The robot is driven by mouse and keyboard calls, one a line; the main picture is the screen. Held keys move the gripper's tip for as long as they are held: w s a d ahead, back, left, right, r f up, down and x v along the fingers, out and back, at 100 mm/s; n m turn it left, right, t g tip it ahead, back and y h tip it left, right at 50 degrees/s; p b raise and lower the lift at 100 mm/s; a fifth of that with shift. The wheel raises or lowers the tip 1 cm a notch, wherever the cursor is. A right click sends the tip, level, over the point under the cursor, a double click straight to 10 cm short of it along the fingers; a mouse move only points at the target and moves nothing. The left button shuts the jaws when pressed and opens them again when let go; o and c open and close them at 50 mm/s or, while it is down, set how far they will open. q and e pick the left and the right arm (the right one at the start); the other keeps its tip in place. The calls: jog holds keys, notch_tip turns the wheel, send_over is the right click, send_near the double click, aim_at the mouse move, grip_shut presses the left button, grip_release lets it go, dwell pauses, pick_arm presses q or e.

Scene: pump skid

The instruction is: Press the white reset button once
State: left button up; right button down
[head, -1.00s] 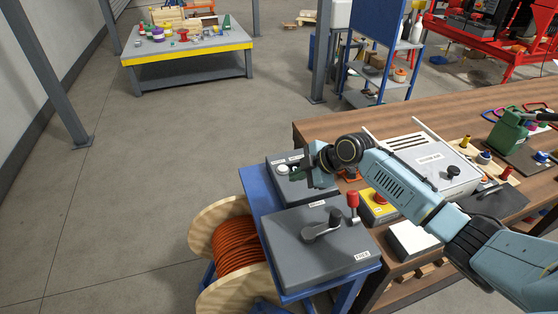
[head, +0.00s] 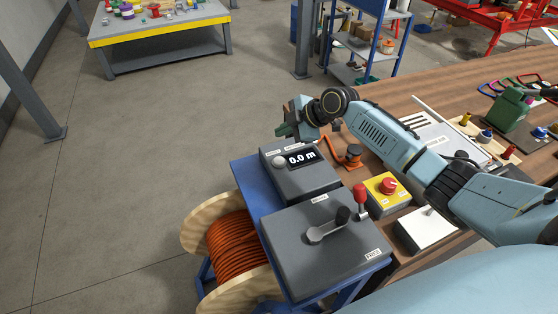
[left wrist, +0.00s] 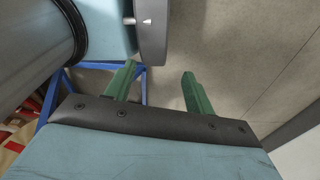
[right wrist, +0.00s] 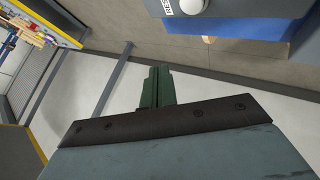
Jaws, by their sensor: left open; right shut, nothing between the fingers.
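The white reset button (head: 279,161) is a round knob on top of a grey box (head: 305,185), left of a display (head: 302,158) reading "0.0 m". My right gripper (head: 284,131) is shut and empty, beyond and apart from the button in the head view. In the right wrist view the shut green fingers (right wrist: 158,88) are apart from the button (right wrist: 192,6), which shows at the top edge beside a partly cut-off label. My left gripper (left wrist: 155,84) is open and empty in the left wrist view, with floor between its fingers. It is not visible in the head view.
A second grey box (head: 320,245) with a crank lever and a red-knobbed lever (head: 360,198) stands in front. A yellow box with a red button (head: 388,187) is to the right. An orange cable reel (head: 238,248) stands at left. Open floor lies beyond the blue stand.

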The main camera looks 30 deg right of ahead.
notch_tip(320, 180, down, 2)
jog(key=shift+f+b, duration=0.2)
jog(key=shift+b, duration=0.5)
jog(key=b, duration=0.4)
send_over(283, 161)
notch_tip(283, 161, down, 5)
jog(key=shift+r, duration=0.1)
jog(key=shift+f, duration=0.45)
pick_arm(q)
notch_tip(283, 161, down, 6)
jog(key=shift+w, duration=0.45)
jog(key=shift+w, duration=0.15)
jog(key=shift+f, duration=0.1)
jog(key=shift+f+b, duration=0.45)
jog(key=shift+b, duration=0.2)
pick_arm(e)
jog(key=shift+f, duration=0.4)
